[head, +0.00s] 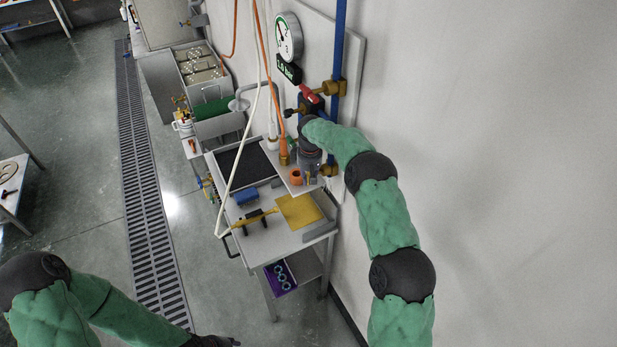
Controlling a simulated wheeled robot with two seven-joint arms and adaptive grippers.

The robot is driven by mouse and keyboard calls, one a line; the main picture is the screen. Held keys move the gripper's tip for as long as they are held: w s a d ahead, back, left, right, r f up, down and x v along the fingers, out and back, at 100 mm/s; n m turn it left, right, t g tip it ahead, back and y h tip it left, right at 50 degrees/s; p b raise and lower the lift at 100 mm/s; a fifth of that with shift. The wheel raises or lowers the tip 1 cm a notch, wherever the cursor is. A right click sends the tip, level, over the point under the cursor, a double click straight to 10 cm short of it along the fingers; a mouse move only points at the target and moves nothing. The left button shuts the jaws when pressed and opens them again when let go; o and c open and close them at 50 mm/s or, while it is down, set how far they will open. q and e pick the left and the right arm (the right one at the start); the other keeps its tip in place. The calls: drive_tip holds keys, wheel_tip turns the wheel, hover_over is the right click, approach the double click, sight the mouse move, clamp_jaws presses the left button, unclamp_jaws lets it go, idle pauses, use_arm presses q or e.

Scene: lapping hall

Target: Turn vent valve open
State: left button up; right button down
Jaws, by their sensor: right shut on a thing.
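The vent valve has a red handle (310,95) and sits on the wall board beside the blue pipe (339,45), below a round gauge and a dark label plate. My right gripper (312,106) is at this valve, just below the red handle, and is shut on it. My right wrist and the dark fingers cover part of the valve body, so the exact finger contact is hard to see. My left gripper (213,342) is low at the bottom edge, away from the valve. It is mostly cut off, and its jaws cannot be made out.
A round gauge (288,38) hangs above the valve. A small wall shelf (291,178) holds an orange-hosed fitting and small pots. Below it, a bench (290,243) carries a yellow cloth (299,211) and a blue block (246,196). A floor drain grate (147,200) runs along the left; open floor surrounds it.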

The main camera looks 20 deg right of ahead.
drive_tip(key=shift+f, duration=0.1)
drive_tip(key=c, duration=1.2)
unclamp_jaws()
